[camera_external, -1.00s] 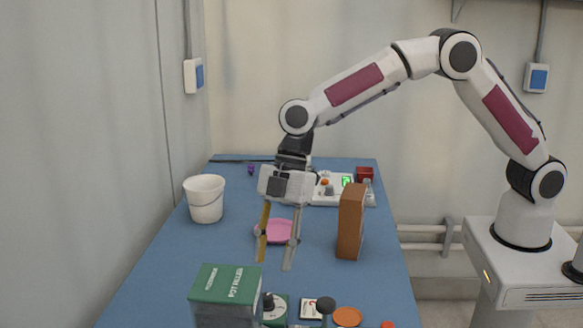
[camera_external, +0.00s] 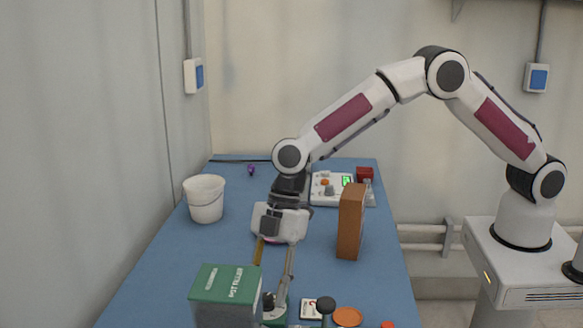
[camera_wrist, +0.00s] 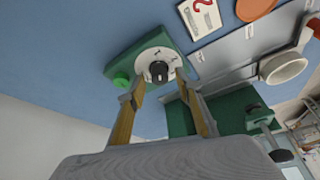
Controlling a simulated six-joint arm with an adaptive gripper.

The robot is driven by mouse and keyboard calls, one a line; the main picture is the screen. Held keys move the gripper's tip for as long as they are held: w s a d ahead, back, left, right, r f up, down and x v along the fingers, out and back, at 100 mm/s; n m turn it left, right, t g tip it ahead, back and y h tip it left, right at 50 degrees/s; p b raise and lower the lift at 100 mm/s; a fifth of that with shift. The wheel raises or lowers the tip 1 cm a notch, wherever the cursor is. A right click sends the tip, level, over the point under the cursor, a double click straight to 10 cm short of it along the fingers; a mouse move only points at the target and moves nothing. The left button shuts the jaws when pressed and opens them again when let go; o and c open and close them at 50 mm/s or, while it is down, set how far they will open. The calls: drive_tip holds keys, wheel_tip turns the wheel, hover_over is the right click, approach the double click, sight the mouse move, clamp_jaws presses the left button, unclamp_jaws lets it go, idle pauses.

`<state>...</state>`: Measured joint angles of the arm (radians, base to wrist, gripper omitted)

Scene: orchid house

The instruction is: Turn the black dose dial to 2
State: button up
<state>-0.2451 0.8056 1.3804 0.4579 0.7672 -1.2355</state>
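The black dose dial (camera_wrist: 159,71) sits on a round white plate with small marks, on a green box (camera_wrist: 128,62) in the wrist view. I cannot read which mark the dial points to. It also shows in the external view (camera_external: 268,301), partly behind the pot filler box. My gripper (camera_wrist: 159,86) is open, pointing down, with one finger on each side of the dial's plate. The fingertips appear close to the dial, but I cannot tell whether they touch it. A white card (camera_wrist: 200,16) bears a red curved mark that looks like a 2.
The green pot filler box (camera_external: 225,291) stands left of my gripper. A lever with a black knob (camera_external: 326,305) and an orange disc (camera_external: 348,317) are to the right. A tall brown block (camera_external: 351,221) stands farther back, and a white bucket (camera_external: 204,199) at the left.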

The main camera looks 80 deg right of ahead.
drive_tip(key=shift+a+f, duration=0.1)
drive_tip(key=shift+f, duration=0.05)
clamp_jaws()
drive_tip(key=shift+m, duration=0.5)
drive_tip(key=shift+s+a+m+t+h, duration=0.1)
drive_tip(key=shift+m+t+h, duration=0.3)
drive_tip(key=shift+m, duration=0.85)
drive_tip(key=shift+m+t+h, duration=0.3)
drive_tip(key=shift+m+t, duration=0.2)
drive_tip(key=shift+m, duration=0.75)
drive_tip(key=shift+a+m+t+h, duration=0.15)
drive_tip(key=shift+m+h, duration=0.35)
drive_tip(key=shift+m, duration=0.8)
drive_tip(key=shift+d+m+t+h, duration=0.1)
drive_tip(key=shift+m+t+h, duration=0.3)
drive_tip(key=shift+m, duration=0.9)
drive_tip(key=shift+s+m, duration=0.1)
drive_tip(key=shift+m, duration=0.3)
